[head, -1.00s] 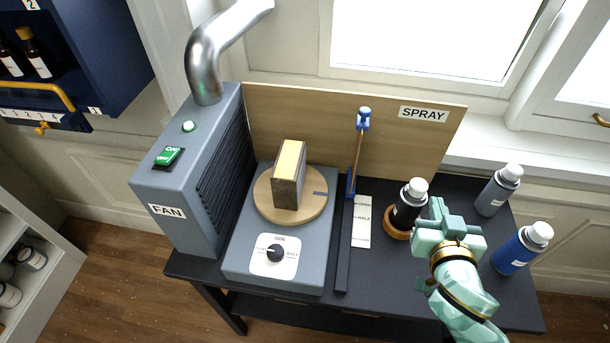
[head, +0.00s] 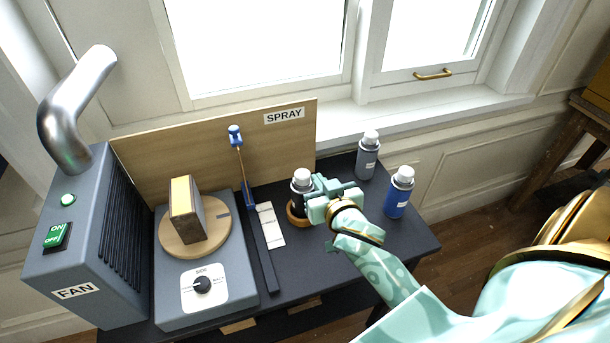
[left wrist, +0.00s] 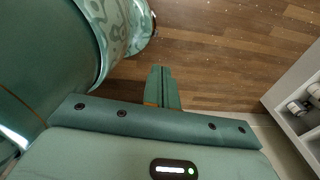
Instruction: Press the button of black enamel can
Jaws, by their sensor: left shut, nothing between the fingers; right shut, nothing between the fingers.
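The black can (head: 297,193) with a white cap stands upright in a round wooden holder (head: 297,218) on the dark table, in the head view. My right gripper (head: 322,186) is shut and empty, close beside the can on its right, at about the height of its cap. It hides part of the can's right side, and I cannot tell whether it touches the can. My left gripper (left wrist: 163,85) shows in the left wrist view, shut and empty above the wooden floor, away from the table.
A grey can (head: 367,160) and a blue can (head: 397,197) stand right of my right gripper. Left of the black can are a white card (head: 270,225), a dark rail (head: 262,250), a turntable (head: 205,240) with a block (head: 187,210), and the grey fan box (head: 70,250).

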